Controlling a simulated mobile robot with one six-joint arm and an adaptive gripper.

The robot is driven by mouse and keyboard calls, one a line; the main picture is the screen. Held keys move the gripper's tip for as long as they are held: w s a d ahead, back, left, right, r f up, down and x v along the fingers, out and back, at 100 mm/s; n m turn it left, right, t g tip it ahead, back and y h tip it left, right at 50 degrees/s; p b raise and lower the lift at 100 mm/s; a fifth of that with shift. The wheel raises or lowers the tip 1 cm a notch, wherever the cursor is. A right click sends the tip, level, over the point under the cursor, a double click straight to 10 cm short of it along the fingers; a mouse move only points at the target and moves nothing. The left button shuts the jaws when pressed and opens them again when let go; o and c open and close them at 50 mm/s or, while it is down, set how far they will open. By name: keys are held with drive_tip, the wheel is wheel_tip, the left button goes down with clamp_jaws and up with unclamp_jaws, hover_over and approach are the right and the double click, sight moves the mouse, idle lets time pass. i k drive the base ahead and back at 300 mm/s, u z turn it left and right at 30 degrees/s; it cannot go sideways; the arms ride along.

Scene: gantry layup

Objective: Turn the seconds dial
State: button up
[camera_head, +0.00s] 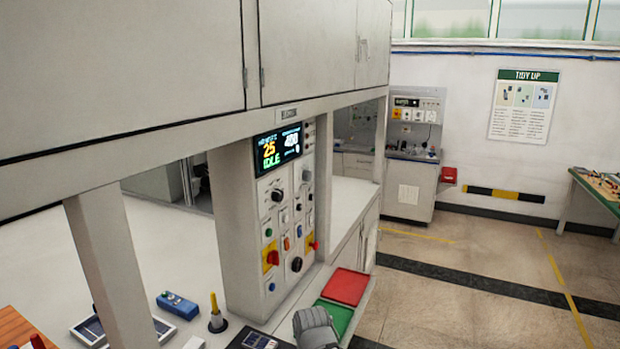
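A grey control panel (235,235) stands under the overhead cabinets. The screen (278,148) shows "25" and "IDLE", with smaller text I cannot read. A grey rounded part (316,328) at the bottom edge may be my arm. No gripper fingers show, and nothing is seen touching the panel.
Red rotary switches on yellow plates (271,258) and small buttons share the panel. A red tray (346,287) and a green tray (334,316) lie at its foot. A blue device (178,305) lies on the left bench. A white post (110,265) stands in front. Floor at right is clear.

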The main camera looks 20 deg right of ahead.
sight(307, 174)
drive_tip(key=k, duration=0.65)
drive_tip(key=z, duration=0.35)
drive_tip(key=i, duration=1.5)
drive_tip(key=u, duration=0.15)
